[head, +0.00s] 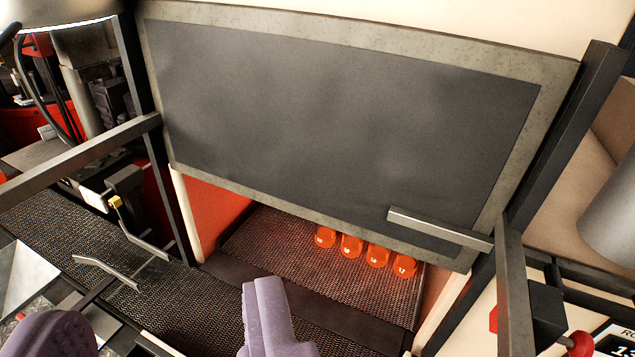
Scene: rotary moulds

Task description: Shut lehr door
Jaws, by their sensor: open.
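The lehr door (330,115) is a large tilted panel with a dark grey face and a pale metal frame. It sits raised between two dark posts, and an open gap shows below its lower edge. A flat metal bar handle (440,228) sticks out at its lower right. My gripper (158,310) is open at the bottom of the picture, with two purple fingers spread wide and nothing seen between them. It appears apart from the door and the handle, which is up and to the right of it. The lower parts of the fingers are cut off.
Several glowing orange pieces (351,246) stand in a row on a mesh belt (290,240) inside the gap. A dark rail (85,158) crosses at left, above a second mesh belt (60,225). Another dark post and bars (512,285) stand at right.

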